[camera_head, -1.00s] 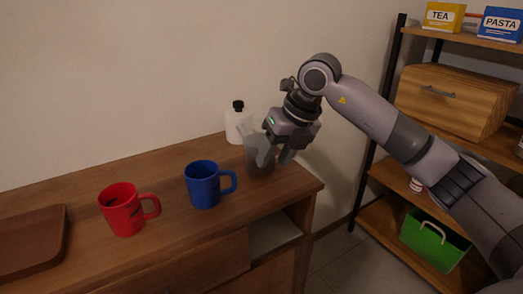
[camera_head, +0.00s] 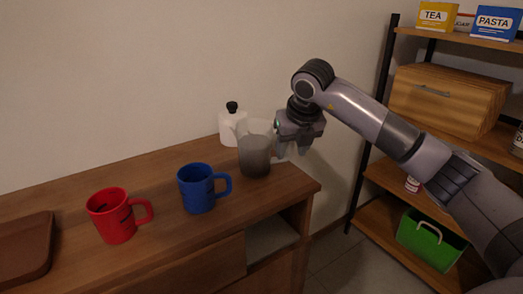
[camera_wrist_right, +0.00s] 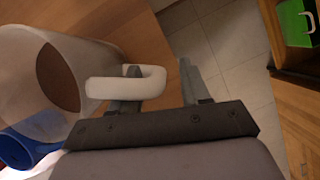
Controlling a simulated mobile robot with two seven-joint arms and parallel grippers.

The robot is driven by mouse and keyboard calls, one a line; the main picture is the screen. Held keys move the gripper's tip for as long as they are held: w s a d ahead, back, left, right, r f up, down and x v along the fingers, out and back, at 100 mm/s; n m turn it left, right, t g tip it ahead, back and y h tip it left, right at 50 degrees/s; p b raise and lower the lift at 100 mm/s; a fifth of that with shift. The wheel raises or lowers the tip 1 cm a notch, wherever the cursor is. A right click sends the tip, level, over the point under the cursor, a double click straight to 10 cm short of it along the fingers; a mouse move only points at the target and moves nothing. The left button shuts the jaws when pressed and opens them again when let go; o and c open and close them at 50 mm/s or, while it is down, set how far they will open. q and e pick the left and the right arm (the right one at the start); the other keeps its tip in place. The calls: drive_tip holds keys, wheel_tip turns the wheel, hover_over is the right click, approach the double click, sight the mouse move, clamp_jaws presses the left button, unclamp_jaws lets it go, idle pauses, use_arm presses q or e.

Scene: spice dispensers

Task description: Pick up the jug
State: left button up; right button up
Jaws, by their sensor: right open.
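The jug (camera_head: 254,158) is a translucent grey vessel with dark contents, upright near the right end of the wooden cabinet top. In the right wrist view the jug (camera_wrist_right: 40,85) fills the left side, with its pale handle (camera_wrist_right: 104,88) pointing toward my gripper. My left gripper is not in view.
A blue mug (camera_head: 198,190) and a red mug (camera_head: 112,218) stand left of the jug. A white bottle with black cap (camera_head: 230,125) stands close behind it. A brown tray (camera_head: 22,250) lies far left. A shelf with boxes and a green bin (camera_head: 428,240) stands at right.

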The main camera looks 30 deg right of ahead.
clamp_jaws()
drive_tip(key=shift+r, duration=0.15)
drive_tip(key=shift+r, duration=0.1)
